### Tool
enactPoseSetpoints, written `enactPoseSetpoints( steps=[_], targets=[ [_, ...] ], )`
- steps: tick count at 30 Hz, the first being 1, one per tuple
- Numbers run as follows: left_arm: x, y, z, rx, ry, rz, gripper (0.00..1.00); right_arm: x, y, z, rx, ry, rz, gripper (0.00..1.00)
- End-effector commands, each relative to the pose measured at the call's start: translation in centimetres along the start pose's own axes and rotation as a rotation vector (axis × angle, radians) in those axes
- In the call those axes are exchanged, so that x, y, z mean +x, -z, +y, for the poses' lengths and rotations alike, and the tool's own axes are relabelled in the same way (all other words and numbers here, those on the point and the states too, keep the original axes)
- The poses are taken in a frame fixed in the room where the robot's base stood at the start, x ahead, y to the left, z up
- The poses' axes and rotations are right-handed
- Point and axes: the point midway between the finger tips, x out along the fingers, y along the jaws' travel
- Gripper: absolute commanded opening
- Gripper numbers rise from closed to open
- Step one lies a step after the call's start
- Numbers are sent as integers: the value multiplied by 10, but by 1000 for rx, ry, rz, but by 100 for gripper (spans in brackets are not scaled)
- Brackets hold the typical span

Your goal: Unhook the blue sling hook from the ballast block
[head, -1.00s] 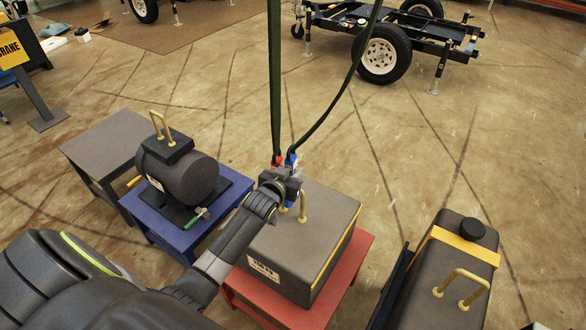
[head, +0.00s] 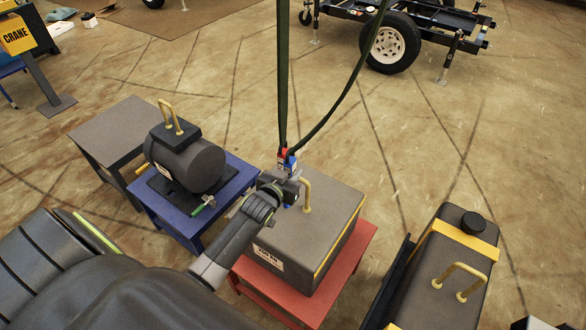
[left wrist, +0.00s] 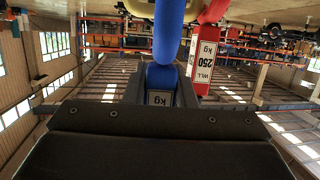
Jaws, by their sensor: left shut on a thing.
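The ballast block (head: 325,222) is a big grey box on a red stand, with a yellow lifting handle (head: 307,195) on top. My left gripper (head: 284,186) is shut on the blue sling hook (head: 293,162), just left of the handle and above the block. The hook also shows in the left wrist view (left wrist: 169,32), held between the jaws (left wrist: 160,88). A red sling hook (head: 282,157) with a 250 kg label hangs right beside it, also in the left wrist view (left wrist: 206,62). My gripper hides part of the handle; I cannot tell whether either hook passes through it.
Two dark green slings (head: 283,85) run upward from the hooks. A dark tank with a yellow handle (head: 450,255) is at right. A wheeled trailer (head: 420,30) stands behind.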

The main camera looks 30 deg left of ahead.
Motion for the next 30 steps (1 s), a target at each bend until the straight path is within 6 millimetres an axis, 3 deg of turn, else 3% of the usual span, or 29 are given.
enactPoseSetpoints(
  steps=[30],
  targets=[
    [-43,-8,1,0,-2,7,0,-23,3,2,0,1,0,0]
  ],
)
